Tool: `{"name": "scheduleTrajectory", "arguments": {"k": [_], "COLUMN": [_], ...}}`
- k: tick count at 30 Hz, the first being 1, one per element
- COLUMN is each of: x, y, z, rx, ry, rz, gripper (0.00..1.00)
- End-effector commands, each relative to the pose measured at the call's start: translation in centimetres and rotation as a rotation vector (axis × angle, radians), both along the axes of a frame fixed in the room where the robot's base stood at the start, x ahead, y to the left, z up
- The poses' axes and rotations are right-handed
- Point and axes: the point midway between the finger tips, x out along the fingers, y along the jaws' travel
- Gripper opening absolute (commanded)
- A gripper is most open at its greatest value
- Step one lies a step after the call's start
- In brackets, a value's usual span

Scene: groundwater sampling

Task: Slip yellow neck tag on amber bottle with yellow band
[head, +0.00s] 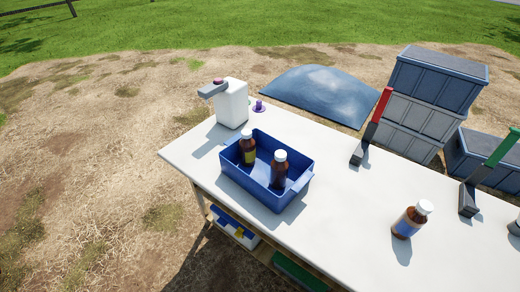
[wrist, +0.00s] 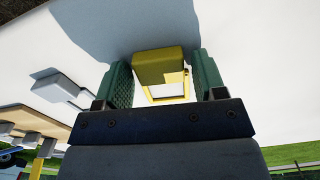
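In the head view, an amber bottle with a yellow band (head: 247,150) stands upright in the left part of the blue tray (head: 265,200), white cap on. The gripper is not seen in the head view, so its distance from the bottle cannot be told.
Another amber bottle (head: 280,168) with a dark band shares the tray. A blue-banded bottle (head: 409,220) stands right on the white table (head: 335,225). A white dispenser (head: 232,104) stands behind the tray; red (head: 378,118) and green (head: 490,165) posts stand right. The middle is clear.

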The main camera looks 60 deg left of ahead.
Motion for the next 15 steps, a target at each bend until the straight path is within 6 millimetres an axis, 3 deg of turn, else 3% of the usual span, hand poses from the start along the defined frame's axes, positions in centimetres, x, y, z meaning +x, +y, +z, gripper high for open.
{"name": "scheduleTrajectory", "arguments": {"k": [5, 15], "x": [0.0, 0.0], "y": [0.0, 0.0], "z": [0.0, 1.2], "rx": [0.000, 0.000], "ry": [0.000, -0.001], "rz": [0.000, 0.000], "gripper": [0.48, 0.47]}}
